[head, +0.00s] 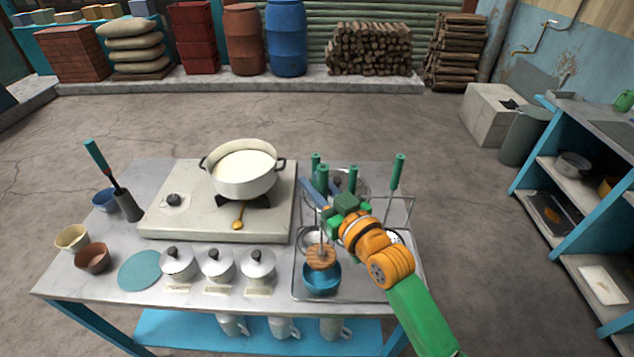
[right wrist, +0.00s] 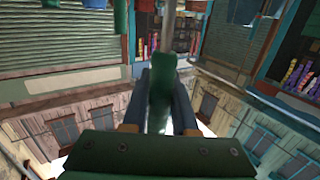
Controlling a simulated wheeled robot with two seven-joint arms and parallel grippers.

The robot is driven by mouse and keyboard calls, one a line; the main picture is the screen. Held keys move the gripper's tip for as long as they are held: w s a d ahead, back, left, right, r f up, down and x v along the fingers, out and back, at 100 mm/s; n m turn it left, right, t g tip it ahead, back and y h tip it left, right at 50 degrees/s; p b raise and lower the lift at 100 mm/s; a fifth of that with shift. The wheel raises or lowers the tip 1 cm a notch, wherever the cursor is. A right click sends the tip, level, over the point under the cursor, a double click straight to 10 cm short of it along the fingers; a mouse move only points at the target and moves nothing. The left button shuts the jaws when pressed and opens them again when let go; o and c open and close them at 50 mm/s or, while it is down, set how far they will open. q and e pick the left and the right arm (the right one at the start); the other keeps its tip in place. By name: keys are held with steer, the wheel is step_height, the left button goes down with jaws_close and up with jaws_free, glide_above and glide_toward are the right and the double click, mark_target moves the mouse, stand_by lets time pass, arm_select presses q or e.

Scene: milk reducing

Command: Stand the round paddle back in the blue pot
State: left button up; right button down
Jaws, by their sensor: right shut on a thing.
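The round paddle has a wooden disc (head: 321,258) at the bottom of a thin upright shaft. My right gripper (head: 321,186) is shut on its green handle, which shows between the fingers in the right wrist view (right wrist: 162,95). The blue pot (head: 321,280) sits on the metal tray at the front right of the table. The disc overlaps the pot's back rim in the head view; I cannot tell whether it is inside the pot or just above it. My left gripper is out of view.
The metal tray (head: 360,294) has a wire rack and other green-handled tools (head: 397,172) behind my gripper. A white pan of milk (head: 243,172) stands on the stove (head: 160,222) to the left. Several lidded pots (head: 217,266) line the front.

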step_height(320, 180, down, 8)
steer(key=b, duration=0.6)
steer(key=shift+s+d+r, duration=0.15)
steer(key=shift+s+r, duration=0.1)
steer(key=shift+s, duration=0.1)
steer(key=c, duration=0.6)
jaws_free()
steer(key=b+v, duration=0.1)
steer(key=v, duration=0.6)
steer(key=shift+s, duration=0.1)
steer(key=shift+d, duration=0.1)
